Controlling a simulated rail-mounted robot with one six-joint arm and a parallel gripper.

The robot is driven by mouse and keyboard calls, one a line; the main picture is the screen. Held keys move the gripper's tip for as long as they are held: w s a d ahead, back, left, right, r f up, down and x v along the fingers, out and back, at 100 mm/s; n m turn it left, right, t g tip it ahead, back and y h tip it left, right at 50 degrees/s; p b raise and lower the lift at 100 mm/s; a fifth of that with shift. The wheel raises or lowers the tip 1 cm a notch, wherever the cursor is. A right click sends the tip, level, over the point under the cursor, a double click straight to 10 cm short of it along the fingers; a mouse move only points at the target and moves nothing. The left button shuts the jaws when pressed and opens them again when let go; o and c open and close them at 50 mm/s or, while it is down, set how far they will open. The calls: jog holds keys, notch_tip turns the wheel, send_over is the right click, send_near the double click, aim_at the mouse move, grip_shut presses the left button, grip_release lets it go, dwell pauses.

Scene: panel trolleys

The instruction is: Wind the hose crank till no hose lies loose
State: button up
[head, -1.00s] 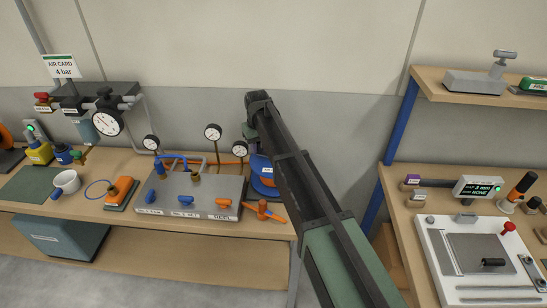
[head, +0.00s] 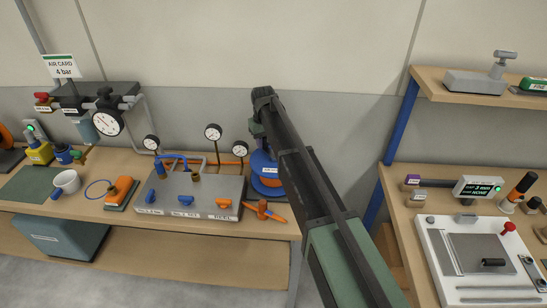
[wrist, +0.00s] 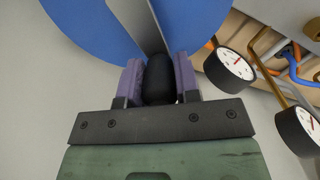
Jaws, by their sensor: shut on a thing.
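The blue hose reel (head: 262,164) stands at the right end of the left bench, partly hidden behind my arm. In the wrist view its blue disc (wrist: 88,22) fills the top, with a grey crank arm (wrist: 143,25) across it. My gripper (wrist: 158,80) is shut on the black crank knob (wrist: 158,82), one purple finger on each side. In the head view my gripper is mostly hidden by my arm. I cannot tell how much hose lies loose.
A grey valve block (head: 188,194) with several gauges stands left of the reel. A blue post (head: 397,130) and a second bench with a white machine (head: 455,270) are at the right.

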jog(key=shift+d, duration=0.2)
jog(key=shift+w+d, duration=0.25)
jog(key=shift+d, duration=0.3)
jog(key=shift+d, duration=0.1)
jog(key=shift+w+d, duration=0.15)
jog(key=shift+d, duration=0.3)
jog(key=shift+d, duration=0.6)
